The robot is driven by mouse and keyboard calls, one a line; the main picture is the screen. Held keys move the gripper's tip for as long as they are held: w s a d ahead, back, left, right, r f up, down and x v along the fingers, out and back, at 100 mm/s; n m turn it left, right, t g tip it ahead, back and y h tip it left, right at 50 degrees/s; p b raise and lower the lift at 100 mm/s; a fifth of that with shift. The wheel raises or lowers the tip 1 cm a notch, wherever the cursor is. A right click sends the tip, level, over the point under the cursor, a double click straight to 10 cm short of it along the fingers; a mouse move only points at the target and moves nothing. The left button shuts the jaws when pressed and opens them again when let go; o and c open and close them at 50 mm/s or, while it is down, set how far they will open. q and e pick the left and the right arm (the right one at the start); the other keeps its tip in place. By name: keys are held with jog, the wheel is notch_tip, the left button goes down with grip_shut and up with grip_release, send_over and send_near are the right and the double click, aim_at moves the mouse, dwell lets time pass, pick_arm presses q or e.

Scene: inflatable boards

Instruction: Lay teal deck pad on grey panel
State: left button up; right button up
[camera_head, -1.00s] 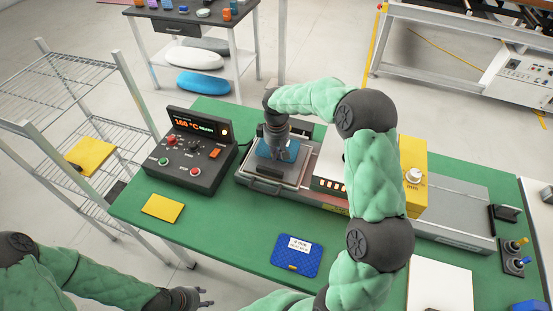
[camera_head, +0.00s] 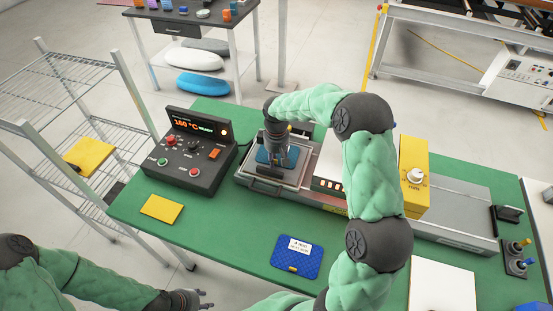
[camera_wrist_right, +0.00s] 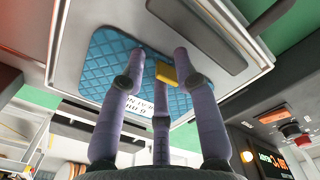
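The teal deck pad (camera_head: 264,156) is quilted, with a white label and a yellow tab. In the right wrist view the pad (camera_wrist_right: 112,68) appears flat against the grey panel (camera_wrist_right: 95,17). In the head view the grey panel (camera_head: 290,178) lies in a tray-like frame, and the pad is partly hidden by my right gripper (camera_head: 279,165). In the right wrist view that gripper's fingers (camera_wrist_right: 160,62) are spread, with the yellow tab (camera_wrist_right: 168,73) between them and clear of the outer fingertips. My left gripper (camera_head: 205,298) is open and empty near the bottom edge.
A dark bar (camera_head: 269,174) sits on the panel's near side. A control box (camera_head: 189,155) stands left of the frame. A yellow pad (camera_head: 162,208) and a blue pad (camera_head: 296,257) lie on the green table (camera_head: 225,232), with bare surface between them.

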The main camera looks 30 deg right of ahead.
notch_tip(320, 180, up, 12)
jog(key=p, duration=0.2)
jog(key=shift+r+p, duration=0.15)
jog(key=shift+p, duration=0.25)
